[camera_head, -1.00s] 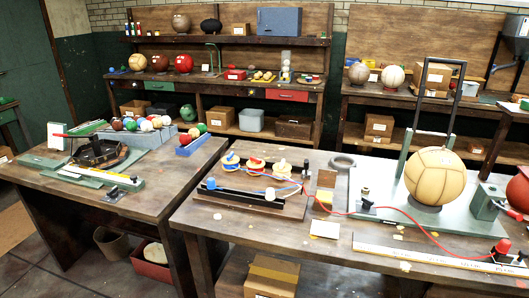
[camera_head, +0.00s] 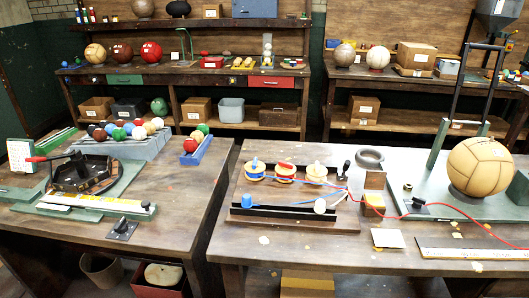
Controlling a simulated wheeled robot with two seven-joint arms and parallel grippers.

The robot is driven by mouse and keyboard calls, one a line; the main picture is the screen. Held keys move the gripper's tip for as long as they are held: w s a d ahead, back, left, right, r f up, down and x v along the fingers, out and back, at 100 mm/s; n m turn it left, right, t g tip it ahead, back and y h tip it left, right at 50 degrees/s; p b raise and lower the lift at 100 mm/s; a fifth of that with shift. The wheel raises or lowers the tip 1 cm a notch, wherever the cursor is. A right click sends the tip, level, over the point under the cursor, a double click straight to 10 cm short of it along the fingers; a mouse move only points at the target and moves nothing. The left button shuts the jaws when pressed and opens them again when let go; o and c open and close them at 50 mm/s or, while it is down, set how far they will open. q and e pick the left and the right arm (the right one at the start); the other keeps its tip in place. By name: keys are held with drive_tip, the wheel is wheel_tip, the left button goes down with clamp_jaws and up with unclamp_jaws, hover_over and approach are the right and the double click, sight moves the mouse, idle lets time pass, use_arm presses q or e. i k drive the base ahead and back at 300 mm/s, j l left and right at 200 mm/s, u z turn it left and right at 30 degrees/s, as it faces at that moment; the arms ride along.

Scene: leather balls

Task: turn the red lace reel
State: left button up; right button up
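Three lace reels stand in a row on a wooden board on the right-hand workbench. The middle one, the red lace reel (camera_head: 285,173), has a red top over a yellowish body. The blue-topped reel (camera_head: 255,171) is to its left and the pale-topped reel (camera_head: 316,174) to its right. Blue, white and red laces run from the reels toward the right of the board. A dark rail (camera_head: 283,217) with a blue peg and a white peg lies in front of them. Neither of my grippers is in view.
A tan leather ball (camera_head: 480,166) sits on a green plate at the right, by a tall dark frame. A grey ring (camera_head: 370,158) lies behind the board. The left bench (camera_head: 165,225) holds coloured balls and a red-handled device, with a gap between the benches.

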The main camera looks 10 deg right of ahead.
sight(283, 170)
drive_tip(key=i+j, duration=0.15)
drive_tip(key=j, duration=0.2)
drive_tip(key=i+j, duration=0.15)
drive_tip(key=j, duration=0.2)
drive_tip(key=i+j, duration=0.15)
drive_tip(key=j, duration=0.25)
